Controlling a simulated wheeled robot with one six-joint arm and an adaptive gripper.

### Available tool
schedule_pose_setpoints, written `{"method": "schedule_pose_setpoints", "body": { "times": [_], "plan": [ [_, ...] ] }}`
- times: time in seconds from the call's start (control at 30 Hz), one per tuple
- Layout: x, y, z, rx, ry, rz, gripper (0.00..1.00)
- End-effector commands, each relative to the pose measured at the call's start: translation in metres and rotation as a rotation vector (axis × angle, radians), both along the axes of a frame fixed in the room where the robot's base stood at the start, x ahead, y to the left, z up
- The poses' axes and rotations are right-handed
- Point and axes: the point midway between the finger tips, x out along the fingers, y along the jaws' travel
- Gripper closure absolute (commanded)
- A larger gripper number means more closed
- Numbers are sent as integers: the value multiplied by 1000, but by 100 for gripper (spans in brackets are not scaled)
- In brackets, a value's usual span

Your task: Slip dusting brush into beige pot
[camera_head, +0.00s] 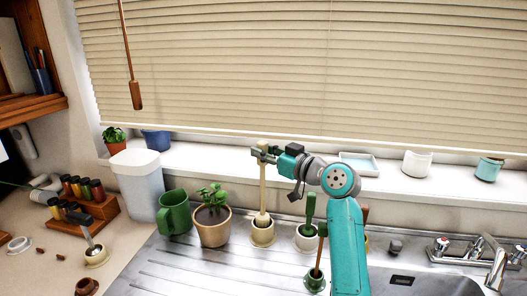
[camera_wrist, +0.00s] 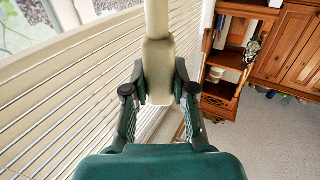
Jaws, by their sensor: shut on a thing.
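The dusting brush (camera_head: 263,190) is long and cream-coloured, and it hangs nearly upright from my gripper (camera_head: 264,151). My gripper is shut on its upper part. In the wrist view the pale handle (camera_wrist: 157,55) runs between the two fingers of my gripper (camera_wrist: 159,82). The beige pot (camera_head: 262,239) stands on the steel drainboard directly below the brush. The brush's lower end meets the pot's dark mouth in the head view. I cannot tell how far inside it reaches. The wrist view does not show the pot.
A potted plant (camera_head: 212,225) and green mug (camera_head: 175,213) stand left of the pot. A white pot (camera_head: 307,239) with a green brush stands close right, and a small green pot (camera_head: 315,281) in front. Another cream pot (camera_head: 97,257) is far left. The sink tap (camera_head: 491,257) is right.

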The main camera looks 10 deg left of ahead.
Motion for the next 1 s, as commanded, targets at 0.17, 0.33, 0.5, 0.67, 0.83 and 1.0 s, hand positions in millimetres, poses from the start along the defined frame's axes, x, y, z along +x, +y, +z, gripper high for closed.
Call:
{"method": "schedule_pose_setpoints", "body": {
  "times": [0.17,0.33,0.5,0.67,0.83,1.0],
  "plan": [
    [-1,0,-7,1,8,0,100],
    [-1,0,-7,1,8,0,46],
    [-1,0,-7,1,8,0,46],
    [-1,0,-7,1,8,0,46],
    [-1,0,-6,1,8,0,46],
    [-1,0,7,2,6,0,46]
  ]
}}
